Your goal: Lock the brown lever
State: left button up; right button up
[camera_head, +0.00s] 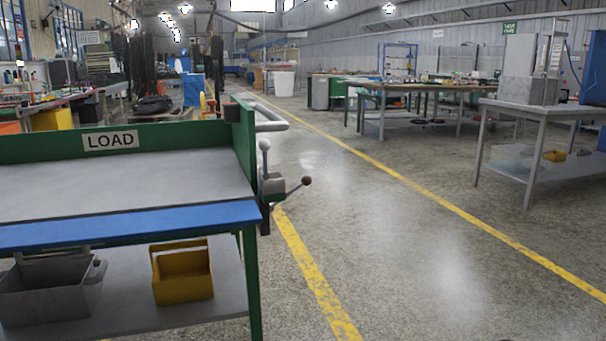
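The brown lever (307,181) is a short metal rod with a dark brown ball at its end. It sticks out to the right and slightly up from a grey clamp mechanism (272,186) on the right end of the green workbench (120,145). A second lever with a pale ball (264,146) stands upright from the same mechanism. I cannot tell from this view whether the brown lever is locked. Neither of my grippers is in view.
The bench has a grey top, a blue front edge (130,224) and a LOAD sign (111,140). A grey bin (52,293) and a yellow box (183,276) sit on its lower shelf. Open floor with yellow lines lies right. A table (555,112) stands far right.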

aim_at(306, 179)
jog(key=i+l+u, duration=0.4)
jog(key=l, duration=0.2)
jog(key=i+l+u, duration=0.4)
jog(key=l, duration=0.3)
jog(key=i+l+u, duration=0.2)
jog(key=l, duration=0.2)
jog(key=k, duration=0.05)
